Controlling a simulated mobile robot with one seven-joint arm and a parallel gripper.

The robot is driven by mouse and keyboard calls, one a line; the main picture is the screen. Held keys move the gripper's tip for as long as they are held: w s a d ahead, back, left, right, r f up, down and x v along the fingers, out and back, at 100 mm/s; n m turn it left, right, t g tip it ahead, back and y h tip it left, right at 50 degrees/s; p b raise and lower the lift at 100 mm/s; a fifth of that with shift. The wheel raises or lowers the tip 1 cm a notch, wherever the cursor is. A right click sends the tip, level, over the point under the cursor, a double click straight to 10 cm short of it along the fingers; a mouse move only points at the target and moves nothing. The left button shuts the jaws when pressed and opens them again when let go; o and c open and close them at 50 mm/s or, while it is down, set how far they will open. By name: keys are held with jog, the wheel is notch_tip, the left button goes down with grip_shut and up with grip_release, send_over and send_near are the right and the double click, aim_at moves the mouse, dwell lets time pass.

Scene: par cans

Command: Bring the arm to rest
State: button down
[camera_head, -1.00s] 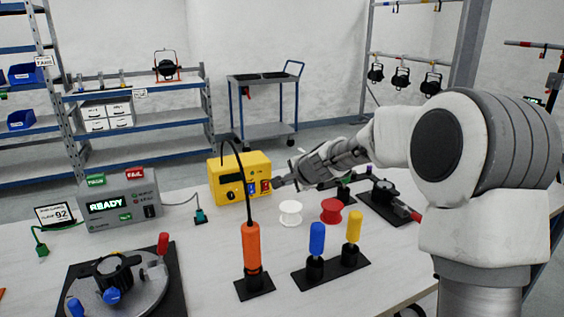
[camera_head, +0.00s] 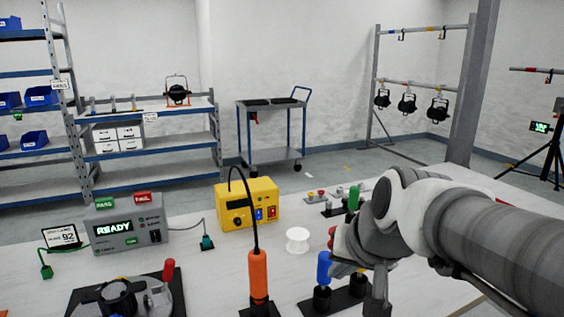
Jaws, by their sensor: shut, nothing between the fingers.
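My arm reaches in from the right edge and is folded low over the right part of the table. My gripper (camera_head: 375,296) is at its end, near the front of the table, just right of the blue-handled tool (camera_head: 324,268). It is shut and holds nothing. Its fingertips are hard to make out against the arm. The arm covers most of the yellow-handled tool and part of the red spool (camera_head: 333,236).
The white spool (camera_head: 297,238), yellow supply box (camera_head: 248,205), orange iron (camera_head: 258,275) and grey READY tester (camera_head: 127,226) stand on the white table (camera_head: 205,268). A round fixture (camera_head: 125,300) is at front left. Shelves, a cart (camera_head: 272,130) and hanging lamps are behind.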

jog(key=s+d+f+n+h, duration=0.25)
jog(key=s+d, duration=0.25)
jog(key=s, duration=0.5)
notch_tip(320, 180, up, 19)
jog(key=s+g+p, duration=0.1)
jog(key=p, duration=1.8)
jog(key=shift+f+y, duration=0.2)
jog(key=shift+y, duration=0.15)
jog(key=shift+w+f, duration=0.1)
